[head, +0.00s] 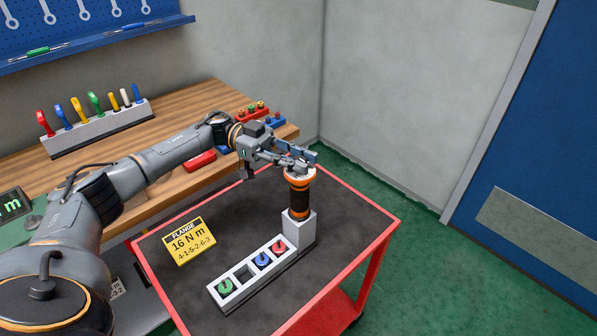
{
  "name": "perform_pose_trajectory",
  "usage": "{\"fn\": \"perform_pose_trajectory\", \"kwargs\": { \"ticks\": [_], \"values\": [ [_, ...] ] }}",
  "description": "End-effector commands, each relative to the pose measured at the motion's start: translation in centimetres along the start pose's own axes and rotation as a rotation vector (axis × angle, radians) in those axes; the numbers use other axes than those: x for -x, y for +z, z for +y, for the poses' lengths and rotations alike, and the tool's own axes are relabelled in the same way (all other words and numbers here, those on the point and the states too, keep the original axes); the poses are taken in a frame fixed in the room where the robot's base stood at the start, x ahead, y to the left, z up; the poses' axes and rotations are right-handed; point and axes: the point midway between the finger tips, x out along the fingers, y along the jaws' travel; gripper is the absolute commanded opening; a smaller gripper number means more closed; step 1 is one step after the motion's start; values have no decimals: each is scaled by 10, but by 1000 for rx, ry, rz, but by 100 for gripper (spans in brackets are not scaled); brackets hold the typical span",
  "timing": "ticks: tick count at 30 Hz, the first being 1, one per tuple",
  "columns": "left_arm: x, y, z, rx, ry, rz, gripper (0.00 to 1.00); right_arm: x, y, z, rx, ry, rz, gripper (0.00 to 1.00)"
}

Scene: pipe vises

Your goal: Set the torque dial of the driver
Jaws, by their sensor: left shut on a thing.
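The driver (300,197) stands upright in a grey block (299,230) on the cart. It has a dark body with orange bands and a pale top. My left gripper (302,164) is at the top of the driver, shut on its torque dial. The gripper's fingers hide most of the dial, so its setting cannot be read. A yellow and black card (189,241) on the cart reads "FLANGE 16 N m" with a row of digits under it. My right gripper is not in view.
A grey holder (243,294) with green, blue and red round pieces and one empty slot lies before the driver. The cart (341,221) has a red rim. Behind it, a wooden bench (180,101) carries a rack of coloured-handled tools (98,127). Green floor is free at right.

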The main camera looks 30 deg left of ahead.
Motion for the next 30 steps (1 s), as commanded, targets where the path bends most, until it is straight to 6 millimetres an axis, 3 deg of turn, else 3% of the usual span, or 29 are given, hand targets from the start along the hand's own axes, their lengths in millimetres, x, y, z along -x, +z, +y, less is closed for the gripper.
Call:
{"fn": "perform_pose_trajectory", "kwargs": {
  "ticks": [1,3,12,30],
  "values": [
    [-2,7,-2,-1,42,1,0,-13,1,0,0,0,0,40],
    [-2,7,-2,-1,101,0,0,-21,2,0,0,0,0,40],
    [-2,5,0,2,296,0,0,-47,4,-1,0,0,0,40],
    [-1,2,1,3,397,-1,0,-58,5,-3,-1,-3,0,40]
  ]
}}
